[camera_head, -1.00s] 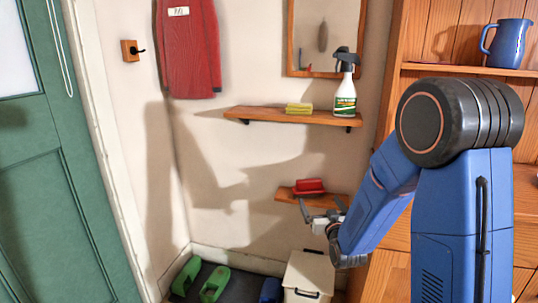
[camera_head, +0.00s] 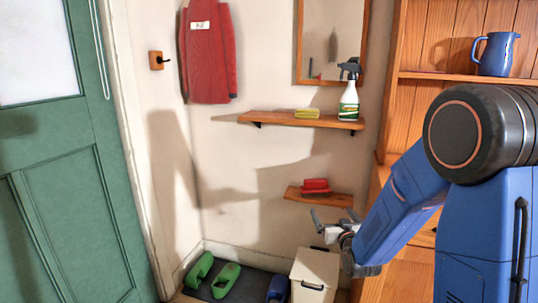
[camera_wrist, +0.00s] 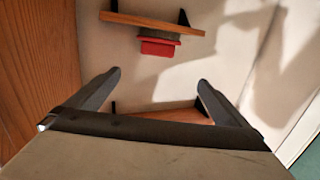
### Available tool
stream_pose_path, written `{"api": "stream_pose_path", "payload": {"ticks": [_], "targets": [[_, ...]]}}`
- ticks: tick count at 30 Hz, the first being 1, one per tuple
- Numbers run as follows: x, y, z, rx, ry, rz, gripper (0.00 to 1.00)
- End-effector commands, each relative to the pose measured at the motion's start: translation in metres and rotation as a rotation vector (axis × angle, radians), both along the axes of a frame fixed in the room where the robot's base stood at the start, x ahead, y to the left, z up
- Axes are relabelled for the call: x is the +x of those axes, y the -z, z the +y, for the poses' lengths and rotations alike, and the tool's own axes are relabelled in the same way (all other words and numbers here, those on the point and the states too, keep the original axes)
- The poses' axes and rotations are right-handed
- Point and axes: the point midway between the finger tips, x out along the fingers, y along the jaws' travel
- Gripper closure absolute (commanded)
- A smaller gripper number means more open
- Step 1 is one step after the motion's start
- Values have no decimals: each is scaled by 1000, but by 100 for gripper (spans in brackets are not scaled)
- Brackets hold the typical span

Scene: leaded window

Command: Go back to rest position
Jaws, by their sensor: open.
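My gripper (camera_head: 328,221) is open and empty. In the head view it hangs just below the small lower shelf (camera_head: 337,200), to the left of my blue arm. In the wrist view my two fingers (camera_wrist: 160,78) stand wide apart with nothing between them. A red brush-like object (camera_head: 316,185) with a darker underside rests on the lower shelf, apart from my gripper. The wrist view, which looks turned over, shows this red object (camera_wrist: 159,48) beyond my fingertips.
An upper shelf (camera_head: 280,119) holds a yellow-green sponge (camera_head: 307,113) and a spray bottle (camera_head: 348,96). A whitish bin (camera_head: 316,268) stands below my gripper. Green slippers (camera_head: 227,279) lie on a dark mat. A wooden cabinet (camera_head: 410,100) with a blue jug (camera_head: 497,54) is at right.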

Motion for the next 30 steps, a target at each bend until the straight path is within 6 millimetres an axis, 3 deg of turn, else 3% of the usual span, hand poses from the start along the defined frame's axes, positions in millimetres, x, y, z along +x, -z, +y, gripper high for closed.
{"api": "stream_pose_path", "payload": {"ticks": [8,14,30], "targets": [[-13,-11,-5,-5,4,75,0],[-33,-23,-11,-10,9,169,0],[-133,-47,-30,-27,26,487,0]]}}
